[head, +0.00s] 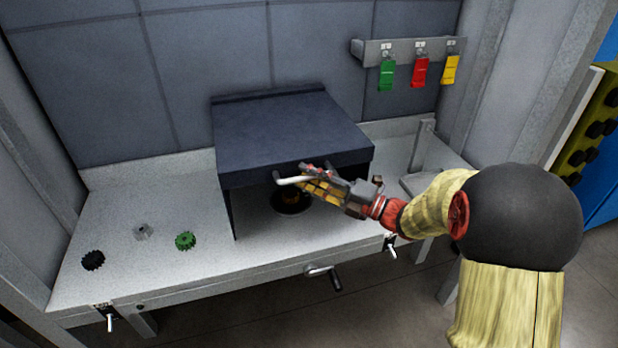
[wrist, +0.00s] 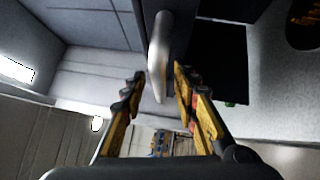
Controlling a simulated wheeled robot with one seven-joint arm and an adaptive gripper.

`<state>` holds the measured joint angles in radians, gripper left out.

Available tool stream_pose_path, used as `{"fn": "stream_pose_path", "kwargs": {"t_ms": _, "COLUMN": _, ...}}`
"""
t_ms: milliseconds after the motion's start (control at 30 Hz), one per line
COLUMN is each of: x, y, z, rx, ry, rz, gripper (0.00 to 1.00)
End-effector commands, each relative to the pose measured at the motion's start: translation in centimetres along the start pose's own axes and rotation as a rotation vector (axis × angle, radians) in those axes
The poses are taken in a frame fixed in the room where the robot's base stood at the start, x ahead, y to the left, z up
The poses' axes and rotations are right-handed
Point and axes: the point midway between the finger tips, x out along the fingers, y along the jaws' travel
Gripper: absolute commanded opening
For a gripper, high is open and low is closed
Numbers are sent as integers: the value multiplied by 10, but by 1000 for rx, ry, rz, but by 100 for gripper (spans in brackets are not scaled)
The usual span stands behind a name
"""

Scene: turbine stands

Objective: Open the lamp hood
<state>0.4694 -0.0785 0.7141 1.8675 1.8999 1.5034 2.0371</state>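The lamp hood (head: 290,130) is a dark blue-grey box on the bench, with its lid lying flat and its front side open below the lid. Its light metal bar handle (head: 294,181) is on the lid's front edge and also shows in the wrist view (wrist: 159,50). My gripper (head: 304,180) is at the handle, in front of the hood. In the wrist view my gripper (wrist: 160,78) has its fingers spread, with the handle between them, closer to the right finger. A gap shows on the left side; I cannot tell whether the right finger touches.
A dark round fixture (head: 291,200) sits under the hood. A black gear (head: 93,260), a grey part (head: 143,231) and a green gear (head: 185,240) lie at the bench's left. A rack (head: 405,50) with green, red and yellow tags hangs behind. A crank (head: 322,272) juts from the bench front.

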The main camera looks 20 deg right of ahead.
Motion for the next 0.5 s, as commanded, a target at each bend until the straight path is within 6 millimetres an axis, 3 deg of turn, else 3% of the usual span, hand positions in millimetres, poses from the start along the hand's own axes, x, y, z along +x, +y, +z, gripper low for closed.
{"fn": "stream_pose_path", "kwargs": {"t_ms": 500, "x": 0, "y": 0, "z": 0, "rx": 0, "ry": 0, "rz": 0, "gripper": 4}}
